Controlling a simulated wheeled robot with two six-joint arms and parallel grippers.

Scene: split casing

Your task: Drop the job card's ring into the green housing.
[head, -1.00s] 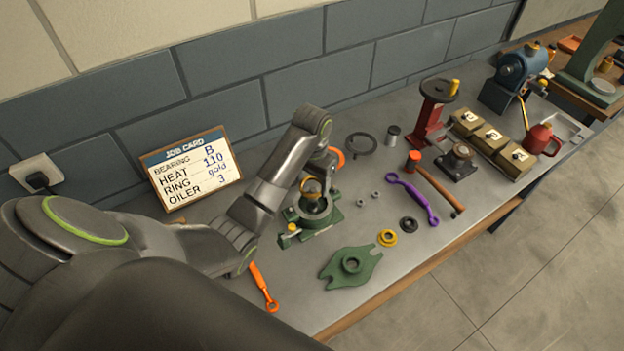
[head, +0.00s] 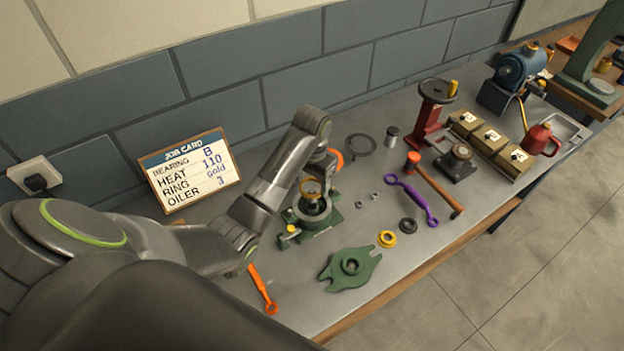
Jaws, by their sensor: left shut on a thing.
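The job card (head: 190,171) leans against the wall and reads bearing B, heat 110, ring gold, oiler 3. The green housing (head: 322,223) stands on the bench with its round bore facing up. My left gripper (head: 313,182) is directly above the bore, pointing down. It is shut on a gold-orange ring (head: 311,188), held tilted just over the housing's opening. The gripper's fingers are small and partly hidden by the ring and arm, and I cannot tell whether the ring touches the housing. My right gripper is out of view.
A green flanged cover (head: 350,268) lies in front of the housing. A yellow ring (head: 387,239) and a black ring (head: 408,225) lie right of it. An orange wrench (head: 262,290), purple wrench (head: 414,203) and hammer (head: 436,186) lie around. The bench's front edge is close.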

